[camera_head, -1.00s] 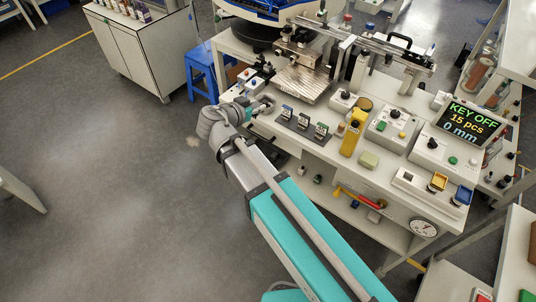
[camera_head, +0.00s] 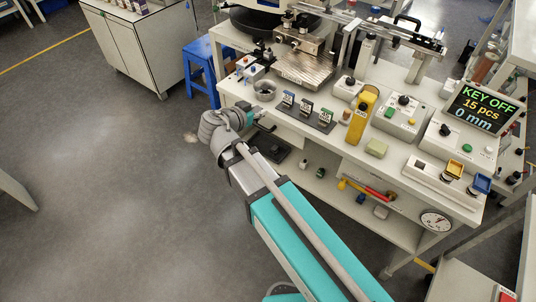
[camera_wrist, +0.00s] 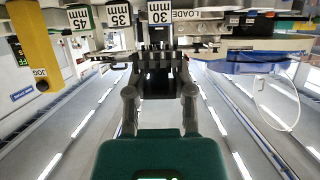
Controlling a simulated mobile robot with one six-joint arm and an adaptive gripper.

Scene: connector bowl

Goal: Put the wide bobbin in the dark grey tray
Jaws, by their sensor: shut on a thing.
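My gripper (camera_head: 262,128) is in front of the near left edge of the workbench, below the tabletop's rim in the head view. In the wrist view my gripper (camera_wrist: 159,72) is shut on a small dark thing between its fingertips; its shape is mostly hidden, so I cannot tell whether it is the wide bobbin. A dark, shallow tray-like thing (camera_head: 278,154) lies on the lower shelf, just beyond and below my gripper and partly covered by it. No wide bobbin shows clearly elsewhere.
Red and yellow tools (camera_head: 368,188) lie on the lower shelf. The floor (camera_head: 110,200) to the left is clear.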

